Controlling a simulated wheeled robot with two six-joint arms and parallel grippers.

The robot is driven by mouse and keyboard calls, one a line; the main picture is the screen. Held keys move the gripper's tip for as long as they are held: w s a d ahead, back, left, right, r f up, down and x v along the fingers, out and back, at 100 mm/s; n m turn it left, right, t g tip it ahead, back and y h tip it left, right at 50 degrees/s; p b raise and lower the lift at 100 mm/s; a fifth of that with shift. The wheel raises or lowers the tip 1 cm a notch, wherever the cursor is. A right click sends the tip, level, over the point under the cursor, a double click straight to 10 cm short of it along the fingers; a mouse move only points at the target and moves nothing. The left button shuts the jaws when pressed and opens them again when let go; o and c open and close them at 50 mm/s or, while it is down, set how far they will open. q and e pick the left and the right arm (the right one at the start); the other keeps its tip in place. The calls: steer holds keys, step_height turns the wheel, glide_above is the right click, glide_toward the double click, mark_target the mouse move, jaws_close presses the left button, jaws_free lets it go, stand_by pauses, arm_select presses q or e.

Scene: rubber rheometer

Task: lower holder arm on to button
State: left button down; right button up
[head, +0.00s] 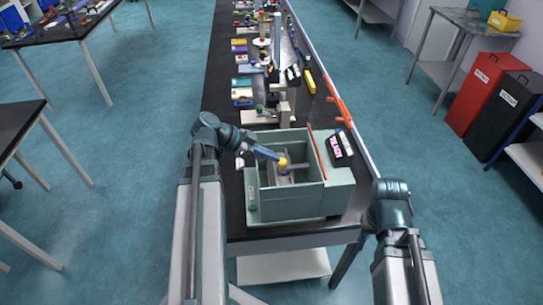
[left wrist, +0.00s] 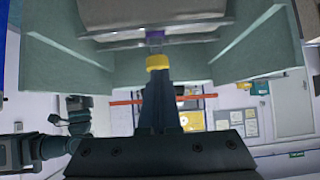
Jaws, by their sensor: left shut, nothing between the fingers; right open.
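The rheometer is a pale green open-topped box (head: 300,203) on the near end of the black bench. My left gripper (head: 281,159) reaches into it from the left. It also shows in the left wrist view (left wrist: 157,75), with its fingers together and nothing held between them. A yellow piece (left wrist: 157,62) is right at the fingertips; whether they touch it I cannot tell. Just beyond it is a small purple piece (left wrist: 154,38) against grey metal plates (left wrist: 150,14). I cannot tell which part is the holder arm or the button. My right gripper is out of view.
The box walls stand close around my left gripper. A thin red bar (head: 317,153) runs along the box's right side, beside a black labelled panel (head: 340,147). Other bench devices (head: 268,100) stand behind. Red and black bins (head: 488,92) are far right.

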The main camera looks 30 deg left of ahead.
arm_select(q)
steer(key=shift+s+a+f, duration=0.1)
steer(key=shift+s+f, duration=0.35)
steer(key=shift+f, duration=0.1)
steer(key=w+p+v, duration=0.1)
steer(key=p+v, duration=0.7)
steer(key=v, duration=0.6)
steer(key=shift+r+p, duration=0.4)
steer(key=shift+s, duration=0.15)
